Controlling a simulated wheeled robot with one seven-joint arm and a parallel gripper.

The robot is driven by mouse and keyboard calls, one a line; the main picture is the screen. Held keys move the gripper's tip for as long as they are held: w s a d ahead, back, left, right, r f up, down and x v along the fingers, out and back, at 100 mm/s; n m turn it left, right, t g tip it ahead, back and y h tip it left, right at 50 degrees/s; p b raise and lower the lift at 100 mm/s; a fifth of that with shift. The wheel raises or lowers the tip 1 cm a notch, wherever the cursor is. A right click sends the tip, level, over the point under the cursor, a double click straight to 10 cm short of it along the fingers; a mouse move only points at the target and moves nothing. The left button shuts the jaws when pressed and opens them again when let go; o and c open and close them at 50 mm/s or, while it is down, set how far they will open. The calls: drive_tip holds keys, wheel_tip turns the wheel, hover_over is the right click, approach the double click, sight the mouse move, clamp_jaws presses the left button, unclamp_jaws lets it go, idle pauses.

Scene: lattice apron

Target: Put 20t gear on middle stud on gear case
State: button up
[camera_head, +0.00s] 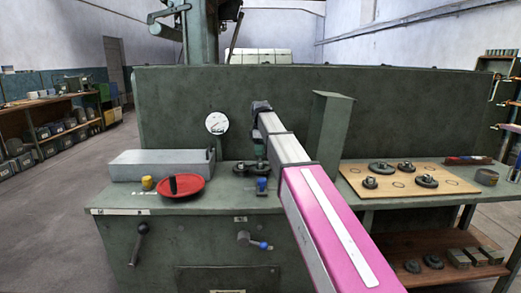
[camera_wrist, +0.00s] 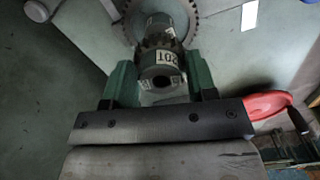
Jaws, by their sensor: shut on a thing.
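My gripper (camera_wrist: 160,84) is shut on a small dark gear (camera_wrist: 160,57). The gear has a hub with a pale label that reads like 20T upside down, and a dark bore facing the camera. In the head view my gripper (camera_head: 261,152) is low over the middle of the green gear case top, partly hidden by my arm. A larger toothed gear (camera_wrist: 188,14) with a labelled hub lies just beyond the held gear in the wrist view. In the head view a dark gear (camera_head: 240,169) sits on the case top beside my gripper. The middle stud cannot be made out.
A red dish (camera_head: 180,189) with a dark handle and a yellow piece (camera_head: 147,183) are left on the case top, before a grey box (camera_head: 160,163). A green post (camera_head: 330,133) stands right. A wooden board (camera_head: 440,184) with several gears lies further right.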

drive_tip(key=shift+f, duration=1.35)
idle(1.2)
drive_tip(key=o, duration=1.6)
drive_tip(key=shift+r, duration=0.1)
drive_tip(key=shift+r, duration=4.15)
drive_tip(key=shift+s, duration=0.1)
